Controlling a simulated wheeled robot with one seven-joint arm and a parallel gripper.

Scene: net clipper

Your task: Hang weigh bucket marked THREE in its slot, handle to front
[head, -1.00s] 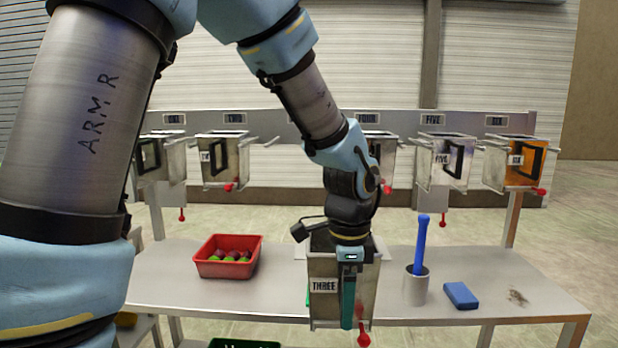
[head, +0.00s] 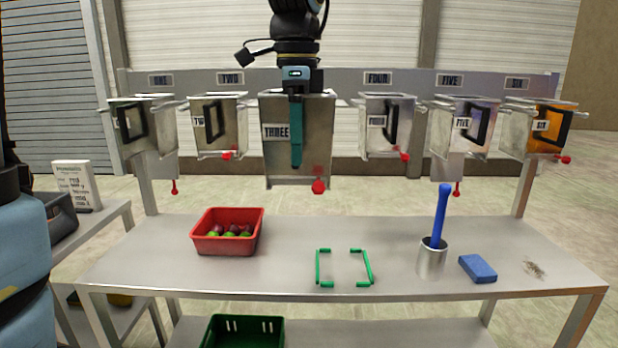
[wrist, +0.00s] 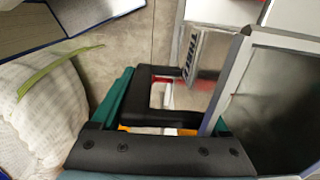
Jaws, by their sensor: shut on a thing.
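The metal weigh bucket marked THREE (head: 317,135) hangs upright from my gripper in the head view, its label and front face toward me. It looks larger than the other buckets, so it seems to be nearer than the rack row. My gripper (head: 296,140) has teal fingers shut on the bucket's black handle, at the front. In the wrist view the fingers (wrist: 165,110) close around the handle (wrist: 155,115), and the bucket's open top (wrist: 268,100) shows at right. The rack (head: 345,84) has a gap between TWO and FOUR; slot THREE is hidden behind the bucket and my arm.
Bucket TWO (head: 232,137) hangs left and bucket FOUR (head: 375,138) right of the gap. Below, the table (head: 200,275) carries a red crate (head: 207,245), green corner markers (head: 318,268), a cup (head: 431,262) with a blue tool, and a blue block (head: 478,268). A sack (wrist: 50,110) shows in the wrist view.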

